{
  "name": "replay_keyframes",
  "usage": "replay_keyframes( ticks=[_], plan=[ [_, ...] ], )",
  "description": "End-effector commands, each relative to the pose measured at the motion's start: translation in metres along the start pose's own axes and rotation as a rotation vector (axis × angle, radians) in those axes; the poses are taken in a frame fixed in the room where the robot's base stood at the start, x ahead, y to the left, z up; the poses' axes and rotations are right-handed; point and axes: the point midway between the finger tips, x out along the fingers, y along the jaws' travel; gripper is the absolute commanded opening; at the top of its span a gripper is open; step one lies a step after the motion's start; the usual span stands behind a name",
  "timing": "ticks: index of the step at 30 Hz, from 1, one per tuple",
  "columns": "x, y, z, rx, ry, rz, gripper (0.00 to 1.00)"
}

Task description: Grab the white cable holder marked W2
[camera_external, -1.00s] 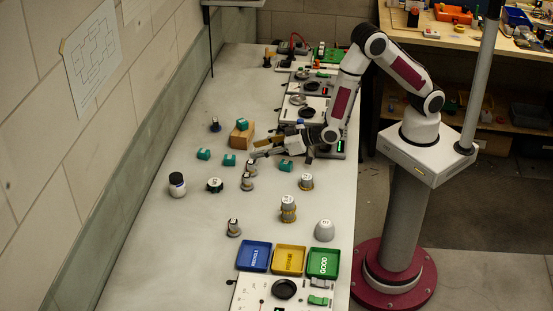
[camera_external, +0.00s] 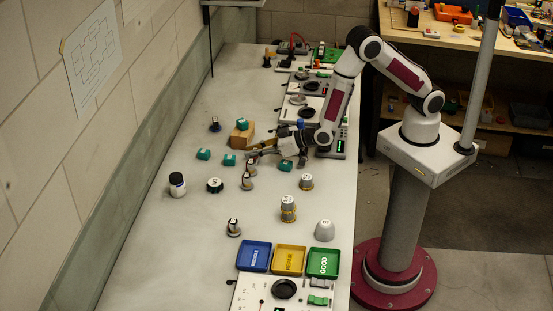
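My gripper (camera_external: 262,149) is low over the middle of the bench, its fingers pointing left. It is too small and dark to tell whether the fingers are open or shut. Just below it stand two small grey pieces with white labelled tops, one upper (camera_external: 251,167) and one lower (camera_external: 247,182). A similar piece (camera_external: 234,228) stands farther down the bench. A white dome-shaped piece (camera_external: 324,230) with a mark on top stands at the right. None of the marks can be read, so I cannot tell which thing is W2.
Teal blocks (camera_external: 203,154) lie around my gripper; one (camera_external: 285,165) is close below it. A wooden block (camera_external: 241,137) stands behind. Blue (camera_external: 242,263), yellow (camera_external: 276,267) and green (camera_external: 336,270) trays lie in front. The bench's left side is mostly clear.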

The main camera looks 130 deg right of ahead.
Motion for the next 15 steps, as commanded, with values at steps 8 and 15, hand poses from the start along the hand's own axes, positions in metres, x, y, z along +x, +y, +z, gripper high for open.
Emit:
replay_keyframes(
  ticks=[8, 15],
  plan=[
    [0.0000, 0.0000, -0.0003, 0.000, 0.001, 0.000, 0.00],
    [-0.0016, -0.0001, -0.0046, 0.001, 0.002, 0.000, 0.00]
  ],
)
